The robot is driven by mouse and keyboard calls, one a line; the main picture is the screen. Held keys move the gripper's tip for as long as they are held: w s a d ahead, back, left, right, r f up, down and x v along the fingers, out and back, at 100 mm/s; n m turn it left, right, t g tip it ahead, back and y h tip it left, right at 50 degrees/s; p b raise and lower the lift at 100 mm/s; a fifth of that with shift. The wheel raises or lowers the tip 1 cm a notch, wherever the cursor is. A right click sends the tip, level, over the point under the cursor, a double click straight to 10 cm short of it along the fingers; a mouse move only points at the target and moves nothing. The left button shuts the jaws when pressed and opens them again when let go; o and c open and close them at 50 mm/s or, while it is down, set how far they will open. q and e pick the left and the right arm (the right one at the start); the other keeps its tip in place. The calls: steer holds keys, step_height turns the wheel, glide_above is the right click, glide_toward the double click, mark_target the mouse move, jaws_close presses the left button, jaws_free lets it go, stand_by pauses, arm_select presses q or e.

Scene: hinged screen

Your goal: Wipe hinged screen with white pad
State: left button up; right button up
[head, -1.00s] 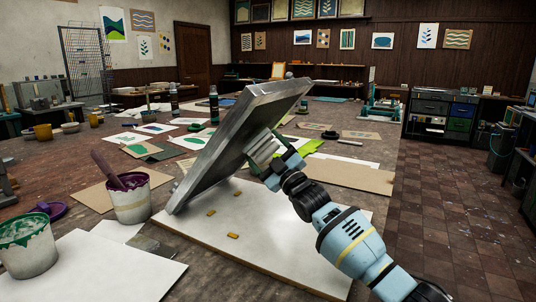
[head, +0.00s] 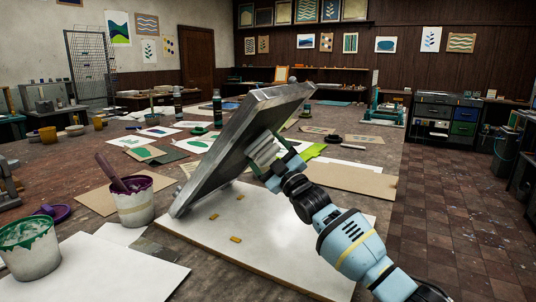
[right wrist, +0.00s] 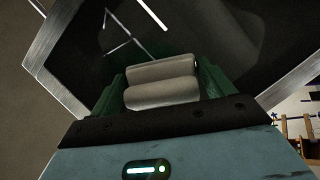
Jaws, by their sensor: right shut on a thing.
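The hinged screen (head: 215,160) stands tilted over a white board (head: 262,245), its metal frame raised towards the upper right. My right gripper (head: 272,165) is at the right, underside part of the screen. It is shut on the white pad (head: 264,150), which lies at or against the screen's face; exact contact is hard to tell. In the right wrist view the pad (right wrist: 162,82) shows as two pale rolls between the green fingers, with the dark screen mesh (right wrist: 225,40) just beyond. My left gripper does not show.
A bucket with purple ink (head: 134,205) stands left of the board, and a bucket with green ink (head: 28,250) is nearer at the left. Small yellow pieces (head: 236,239) lie on the board. Paper prints and bottles (head: 217,107) lie behind. Open floor is at the right.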

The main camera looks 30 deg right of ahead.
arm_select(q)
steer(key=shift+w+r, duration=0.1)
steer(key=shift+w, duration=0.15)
arm_select(e)
steer(key=shift+w+a+r, duration=0.2)
steer(key=shift+w+r, duration=0.15)
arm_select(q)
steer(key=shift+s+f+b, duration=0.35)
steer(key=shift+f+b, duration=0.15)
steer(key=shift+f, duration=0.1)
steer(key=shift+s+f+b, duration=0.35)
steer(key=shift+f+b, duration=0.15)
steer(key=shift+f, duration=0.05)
arm_select(e)
steer(key=d, duration=0.1)
steer(key=w+d, duration=0.1)
steer(key=d, duration=0.1)
steer(key=w+d, duration=0.1)
steer(key=shift+w+d, duration=0.15)
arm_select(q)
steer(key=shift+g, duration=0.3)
